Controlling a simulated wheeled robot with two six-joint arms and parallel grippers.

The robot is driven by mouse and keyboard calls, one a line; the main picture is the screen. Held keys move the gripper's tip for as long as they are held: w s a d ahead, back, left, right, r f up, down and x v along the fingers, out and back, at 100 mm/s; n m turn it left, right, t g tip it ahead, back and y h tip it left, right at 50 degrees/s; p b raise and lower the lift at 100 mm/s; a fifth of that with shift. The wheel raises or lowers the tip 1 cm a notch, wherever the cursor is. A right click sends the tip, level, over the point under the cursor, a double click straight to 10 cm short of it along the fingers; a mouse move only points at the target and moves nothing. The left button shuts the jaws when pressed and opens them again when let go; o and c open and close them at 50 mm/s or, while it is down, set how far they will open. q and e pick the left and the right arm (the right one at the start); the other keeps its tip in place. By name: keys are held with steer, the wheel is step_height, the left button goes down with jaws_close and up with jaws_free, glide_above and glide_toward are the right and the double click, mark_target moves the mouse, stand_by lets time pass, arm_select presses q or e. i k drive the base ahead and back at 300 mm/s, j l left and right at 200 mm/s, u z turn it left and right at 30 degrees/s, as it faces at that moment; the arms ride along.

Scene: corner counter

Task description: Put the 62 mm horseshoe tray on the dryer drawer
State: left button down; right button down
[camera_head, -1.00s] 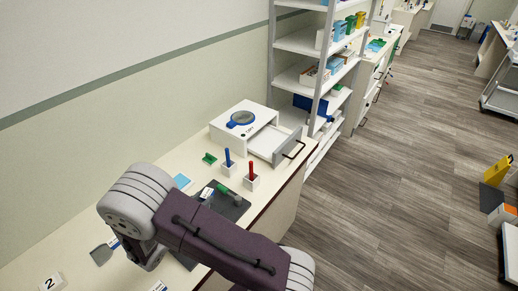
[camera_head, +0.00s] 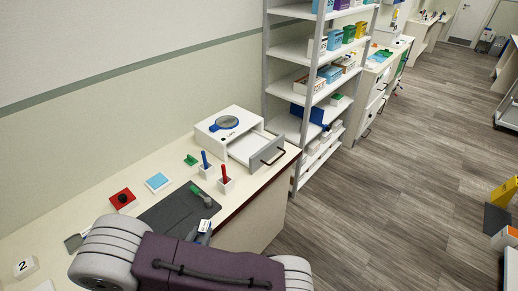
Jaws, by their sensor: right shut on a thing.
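The dryer (camera_head: 243,117) is a white box with a blue-ringed round window on the counter. Its drawer (camera_head: 263,143) is pulled out toward the aisle, with a dark handle. My right arm crosses the bottom of the view and hides most of the right gripper (camera_head: 197,239). A small piece with a white label, likely the horseshoe tray (camera_head: 204,226), shows just past the arm and is held there, over the near edge of the dark mat. Its full shape is hidden. It is apart from the drawer. My left gripper is not in view.
A blue peg (camera_head: 205,159) and a red peg (camera_head: 225,174) stand in white blocks before the drawer. The dark mat (camera_head: 165,213) holds a green-handled tool (camera_head: 200,193). A red block (camera_head: 123,199) and blue square (camera_head: 158,182) lie left. A shelf rack (camera_head: 270,75) stands beyond.

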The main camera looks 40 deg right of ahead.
mark_target(255, 150)
steer(key=l+u, duration=0.15)
steer(key=l, duration=0.5)
steer(key=k+l+u, duration=0.1)
steer(key=l, duration=0.5)
steer(key=i+l, duration=0.25)
steer(key=l, duration=0.15)
steer(key=i+l+u, duration=0.1)
steer(key=i+l, duration=0.15)
steer(key=k+l, duration=0.05)
steer(key=l, duration=0.05)
